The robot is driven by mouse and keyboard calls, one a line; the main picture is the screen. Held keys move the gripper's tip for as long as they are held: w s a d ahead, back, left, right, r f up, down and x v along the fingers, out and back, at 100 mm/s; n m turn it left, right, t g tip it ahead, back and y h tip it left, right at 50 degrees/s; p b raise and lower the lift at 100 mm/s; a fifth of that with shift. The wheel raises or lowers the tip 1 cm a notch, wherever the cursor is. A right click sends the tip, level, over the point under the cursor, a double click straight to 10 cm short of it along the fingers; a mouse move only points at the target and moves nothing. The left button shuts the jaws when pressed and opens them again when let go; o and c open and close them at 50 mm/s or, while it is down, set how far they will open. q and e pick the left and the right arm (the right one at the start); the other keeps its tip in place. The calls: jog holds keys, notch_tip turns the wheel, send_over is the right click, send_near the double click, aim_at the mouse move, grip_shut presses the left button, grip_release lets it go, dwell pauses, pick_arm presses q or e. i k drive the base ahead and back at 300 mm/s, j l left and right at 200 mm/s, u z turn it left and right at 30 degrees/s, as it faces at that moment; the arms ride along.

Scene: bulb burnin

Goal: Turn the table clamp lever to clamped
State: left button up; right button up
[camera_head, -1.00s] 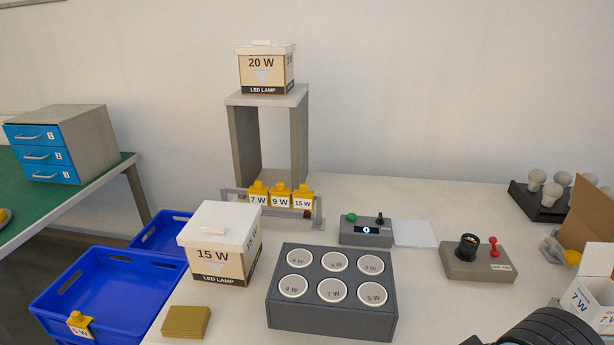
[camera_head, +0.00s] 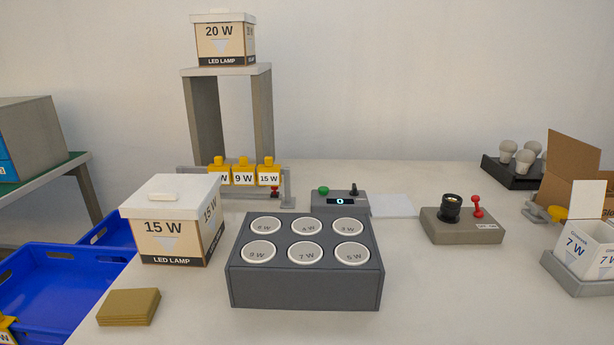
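A red lever (camera_head: 477,207) with a round knob stands upright on a grey block (camera_head: 462,234) at the right of the table. A black cylindrical socket (camera_head: 451,208) stands beside it on the same block. A small label on the block is too small to read. A small dark red part (camera_head: 275,191) shows on the rail below the 15 W tag; I cannot tell whether it is a lever. I cannot tell for certain which part is the table clamp lever. Neither of my grippers is in view.
A grey tray with several round sockets (camera_head: 305,289) stands front centre. A 15 W box (camera_head: 171,219) is left of it, with a tan block (camera_head: 128,307) in front. A control box (camera_head: 339,203) is behind. White cartons (camera_head: 586,246) stand at right. The table's front right is clear.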

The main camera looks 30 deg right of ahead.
aim_at(558, 212)
jog(key=z, duration=2.15)
jog(key=j+u, duration=0.2)
jog(key=u, duration=0.25)
jog(key=k+j+u, duration=0.1)
jog(key=u, duration=0.4)
jog(key=j+u, duration=0.3)
jog(key=u, duration=0.15)
